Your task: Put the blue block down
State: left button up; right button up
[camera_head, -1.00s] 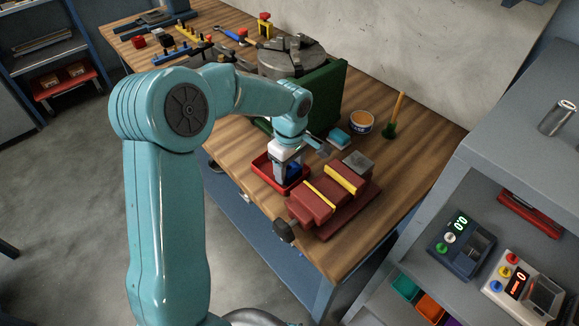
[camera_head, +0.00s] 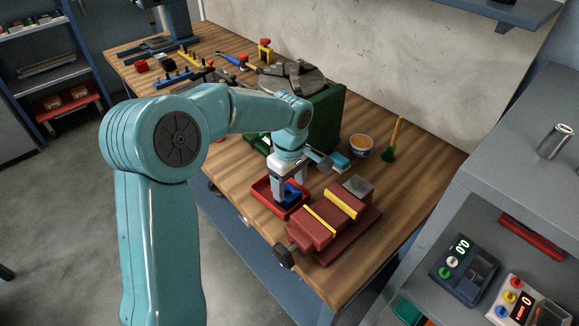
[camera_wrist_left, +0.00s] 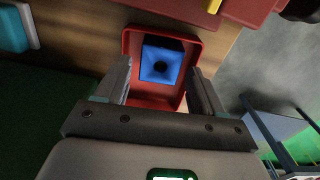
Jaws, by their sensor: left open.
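The blue block (camera_head: 292,192) sits inside a small red tray (camera_head: 258,188) on the wooden bench. In the left wrist view the blue block (camera_wrist_left: 161,64) shows a dark round hole in its top, and the red tray (camera_wrist_left: 196,47) surrounds it. My left gripper (camera_head: 289,192) is just above the tray. In the left wrist view its two fingers (camera_wrist_left: 164,92) stand apart, with the block between and beyond their tips and a gap on each side. The gripper partly hides the block in the head view. My right gripper is not in view.
A red vise (camera_head: 325,222) with yellow jaw strips stands right of the tray. A grey shelf (camera_head: 510,150) stands to the right.

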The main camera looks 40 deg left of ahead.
aim_at(289, 195)
pick_arm(q)
notch_tip(289, 195, up, 9)
jog(key=shift+f, duration=0.15)
dwell(0.4)
